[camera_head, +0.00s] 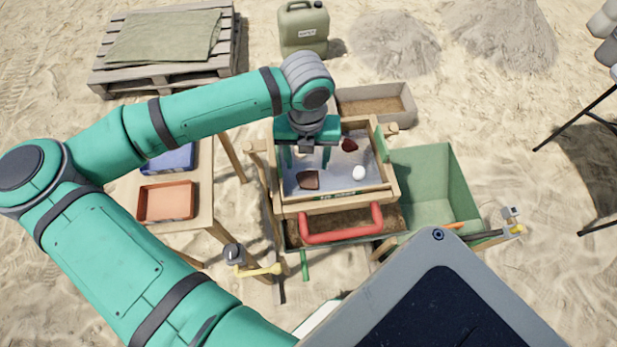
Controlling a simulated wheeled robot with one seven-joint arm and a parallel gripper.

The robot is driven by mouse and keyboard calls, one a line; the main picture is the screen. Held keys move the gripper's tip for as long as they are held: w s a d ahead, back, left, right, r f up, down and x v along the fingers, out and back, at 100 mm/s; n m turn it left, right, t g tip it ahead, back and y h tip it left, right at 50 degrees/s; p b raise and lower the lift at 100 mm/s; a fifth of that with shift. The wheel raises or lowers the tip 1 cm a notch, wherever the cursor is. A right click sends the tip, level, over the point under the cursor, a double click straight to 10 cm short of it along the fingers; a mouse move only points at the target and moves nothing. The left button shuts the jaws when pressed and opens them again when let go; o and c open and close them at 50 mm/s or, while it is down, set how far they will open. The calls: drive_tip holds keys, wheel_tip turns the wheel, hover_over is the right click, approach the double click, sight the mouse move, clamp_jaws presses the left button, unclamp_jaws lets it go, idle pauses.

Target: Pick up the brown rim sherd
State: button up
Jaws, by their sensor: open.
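A wooden-framed sieve (292,208) with a grey mesh holds a few finds. A brown sherd (308,180) lies on the mesh at the front left. A dark red-brown sherd (349,145) lies at the back right. Which of the two has a rim is too small to tell. A white round piece (358,172) lies at the right. My gripper (306,160) points down over the left part of the sieve, open and with nothing seen between its fingers. In the picture it is just above the front-left sherd; its height over the mesh is hard to judge.
A red handle (342,232) stands at the sieve's front. A green bin (428,187) is at the right and a soil-filled wooden box (375,104) behind. A table at the left carries an orange tray (167,216) and a blue tray (172,160), partly behind my arm.

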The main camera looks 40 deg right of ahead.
sight(307, 175)
drive_tip(key=shift+s+a+f, duration=0.15)
drive_tip(key=shift+f, duration=1)
drive_tip(key=shift+s+a+f, duration=0.1)
drive_tip(key=shift+f, duration=1)
drive_tip(key=c, duration=0.8)
drive_tip(key=shift+r, duration=0.1)
